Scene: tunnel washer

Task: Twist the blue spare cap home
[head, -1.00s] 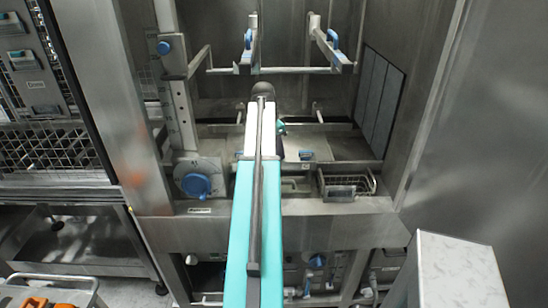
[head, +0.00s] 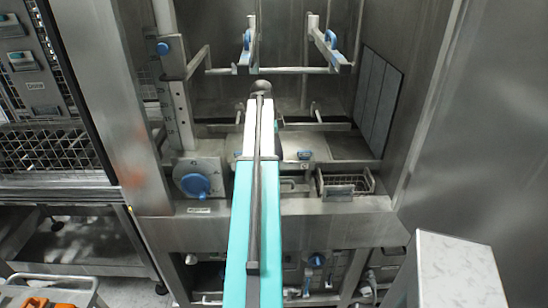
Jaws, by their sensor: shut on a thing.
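My arm reaches forward through the middle of the head view into the open steel washer chamber. Its far end hides my gripper, so neither the fingers nor anything between them shows. A small blue part (head: 305,154) sits on the chamber floor just right of the arm. A large round blue knob (head: 196,186) is on a grey plate at the chamber's left front. I cannot tell whether either one is the spare cap. The cap and its seat may be hidden behind the arm.
A wire basket (head: 345,184) stands on the front ledge at right. Rails with blue clips (head: 330,40) hang at the back of the chamber. A steel post (head: 110,120) bounds the left side. A pale speckled box (head: 455,270) stands at the lower right.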

